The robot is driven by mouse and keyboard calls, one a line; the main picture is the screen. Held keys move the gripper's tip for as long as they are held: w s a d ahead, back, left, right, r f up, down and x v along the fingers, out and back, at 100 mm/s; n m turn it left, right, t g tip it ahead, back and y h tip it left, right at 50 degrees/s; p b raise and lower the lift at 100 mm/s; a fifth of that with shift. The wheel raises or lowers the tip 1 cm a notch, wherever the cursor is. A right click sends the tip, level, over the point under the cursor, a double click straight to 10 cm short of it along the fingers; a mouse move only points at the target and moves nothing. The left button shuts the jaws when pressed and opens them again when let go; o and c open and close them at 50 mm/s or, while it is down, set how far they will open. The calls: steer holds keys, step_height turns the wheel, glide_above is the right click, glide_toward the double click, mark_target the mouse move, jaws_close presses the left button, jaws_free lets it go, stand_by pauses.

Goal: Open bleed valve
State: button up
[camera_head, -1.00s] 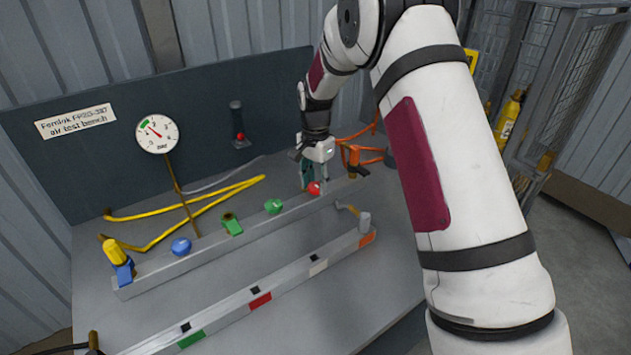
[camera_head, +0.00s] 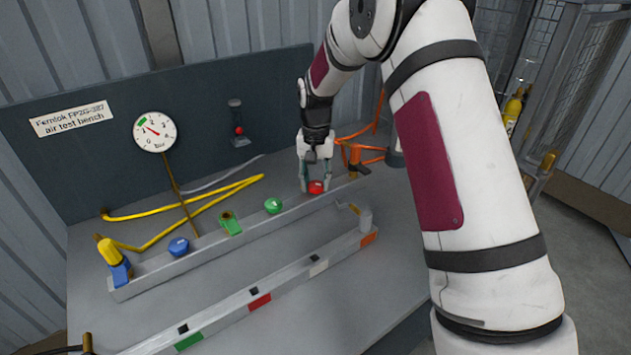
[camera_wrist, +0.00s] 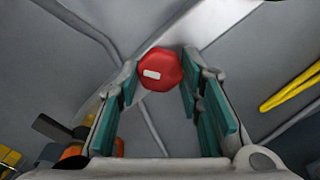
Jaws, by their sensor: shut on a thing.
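A red knob (camera_head: 316,187) sits at the right part of a grey raised rail (camera_head: 255,222) on the bench. My gripper (camera_head: 317,184) points down over it, with one finger on each side. In the wrist view the red knob (camera_wrist: 160,69), many-sided with a small white mark on top, is between the tips of the teal-padded fingers. My gripper is shut on it. Which knob is the bleed valve cannot be read. A green knob (camera_head: 273,205), a green lever valve (camera_head: 230,223) and a blue knob (camera_head: 179,246) are farther left on the rail.
A round gauge (camera_head: 155,131) stands behind the rail. An orange valve with a dark handle (camera_head: 358,168) is close to the right of my gripper. A yellow hose (camera_head: 205,193) lies behind the rail. A front rail (camera_head: 285,287) with coloured patches runs along the bench.

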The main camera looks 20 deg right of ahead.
mark_target(316, 183)
steer(key=n, duration=0.5)
steer(key=shift+n, duration=0.3)
steer(key=n, duration=0.5)
steer(key=shift+n+b, duration=0.3)
steer(key=shift+n, duration=0.1)
steer(key=o, duration=1.2)
steer(key=shift+c, duration=0.2)
step_height(316, 183, up, 12)
